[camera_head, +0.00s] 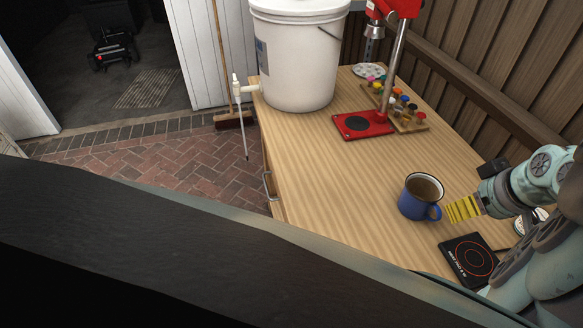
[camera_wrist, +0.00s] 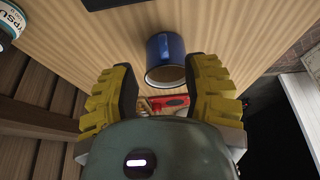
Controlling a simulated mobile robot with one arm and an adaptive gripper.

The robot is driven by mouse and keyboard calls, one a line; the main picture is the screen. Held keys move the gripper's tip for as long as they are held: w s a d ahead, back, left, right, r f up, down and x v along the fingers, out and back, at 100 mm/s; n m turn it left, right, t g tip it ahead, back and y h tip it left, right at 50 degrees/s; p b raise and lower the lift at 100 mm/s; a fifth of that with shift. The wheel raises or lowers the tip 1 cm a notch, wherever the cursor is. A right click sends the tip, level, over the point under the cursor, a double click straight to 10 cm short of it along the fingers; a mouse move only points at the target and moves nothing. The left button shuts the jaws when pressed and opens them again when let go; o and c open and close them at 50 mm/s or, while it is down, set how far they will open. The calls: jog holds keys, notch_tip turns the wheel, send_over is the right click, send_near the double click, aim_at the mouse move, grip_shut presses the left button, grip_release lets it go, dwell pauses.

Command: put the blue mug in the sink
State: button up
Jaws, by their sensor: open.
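The blue mug (camera_head: 414,205) stands upright on the wooden table, with its handle toward the lower right; brown shows inside it. My gripper (camera_head: 464,209) is just to the right of the mug, close to the handle side. In the wrist view the mug (camera_wrist: 166,57) appears ahead of and between the yellow fingers of my gripper (camera_wrist: 163,90), which are spread apart with nothing held. Whether a finger touches the mug I cannot tell. No sink shows in either view.
A black hotplate (camera_head: 468,260) lies near the front edge of the wooden table (camera_head: 340,185). A red stand (camera_head: 362,125), a board of colored caps (camera_head: 405,112) and a white bucket (camera_head: 297,60) with a spigot are at the back. A wooden wall runs along the right.

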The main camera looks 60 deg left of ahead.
aim_at(439, 218)
jog(key=x, duration=0.5)
jog(key=shift+a+f, duration=0.2)
jog(key=shift+f, duration=0.1)
jog(key=shift+p+x, duration=0.9)
jog(key=shift+x, duration=1.1)
jog(key=shift+a+f, duration=0.35)
jog(key=shift+f, duration=0.25)
jog(key=shift+o, duration=0.3)
jog(key=shift+d, duration=0.1)
grip_shut()
